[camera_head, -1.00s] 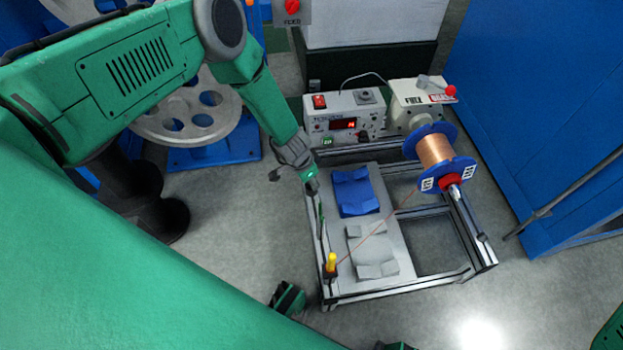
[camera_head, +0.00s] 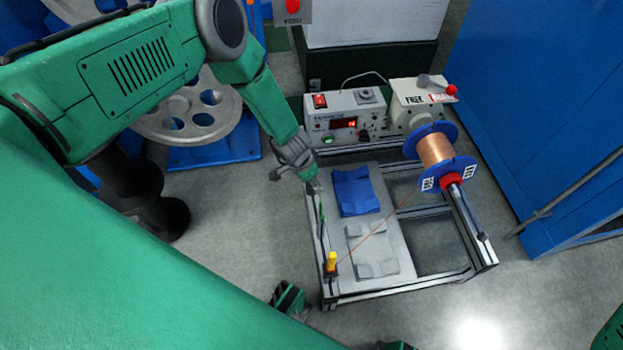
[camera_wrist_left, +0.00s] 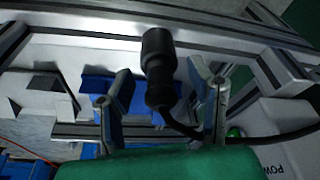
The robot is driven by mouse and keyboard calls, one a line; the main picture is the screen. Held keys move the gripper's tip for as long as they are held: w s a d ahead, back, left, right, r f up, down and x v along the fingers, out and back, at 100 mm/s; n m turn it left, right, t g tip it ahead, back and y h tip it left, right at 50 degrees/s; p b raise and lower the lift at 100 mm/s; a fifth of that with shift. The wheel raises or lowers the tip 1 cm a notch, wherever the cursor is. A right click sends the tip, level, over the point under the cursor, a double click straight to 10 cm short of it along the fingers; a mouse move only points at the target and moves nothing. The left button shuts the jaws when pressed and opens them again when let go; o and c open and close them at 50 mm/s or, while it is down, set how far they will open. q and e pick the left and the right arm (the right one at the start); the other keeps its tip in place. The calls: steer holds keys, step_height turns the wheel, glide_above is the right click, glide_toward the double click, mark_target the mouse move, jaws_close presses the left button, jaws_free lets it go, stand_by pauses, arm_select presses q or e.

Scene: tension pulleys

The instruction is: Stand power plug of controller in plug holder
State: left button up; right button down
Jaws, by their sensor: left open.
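My left gripper (camera_head: 314,188) is above the left rail of the metal frame, in front of the controller (camera_head: 345,118), a grey box with a red display. In the left wrist view the gripper (camera_wrist_left: 161,84) is open. A black power plug (camera_wrist_left: 157,60) lies between its two fingers, with gaps on both sides. Its black cable (camera_wrist_left: 265,137) runs off right, past the controller's white case (camera_wrist_left: 285,155). In the head view my gripper hides the plug. I cannot tell which part is the plug holder. My right gripper is not in view.
A blue cradle (camera_head: 355,190) and a grey cradle (camera_head: 372,252) sit on the frame's plate. A copper wire spool (camera_head: 436,150) is at the right, with a thin wire to a yellow-topped post (camera_head: 331,262). A box with a red-knobbed lever (camera_head: 418,102) stands behind.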

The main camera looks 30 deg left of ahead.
arm_select(q)
steer(key=shift+a+r, duration=0.15)
steer(key=shift+r, duration=0.4)
steer(key=v, duration=1)
steer(key=shift+s+r, duration=0.25)
steer(key=shift+r, duration=0.1)
steer(key=s+a+r+n+g+y, duration=0.15)
steer(key=s+n, duration=0.35)
steer(key=s, duration=2.3)
step_height(320, 180, up, 19)
steer(key=p, duration=1.8)
steer(key=shift+d+g, duration=0.15)
steer(key=shift+g, duration=0.1)
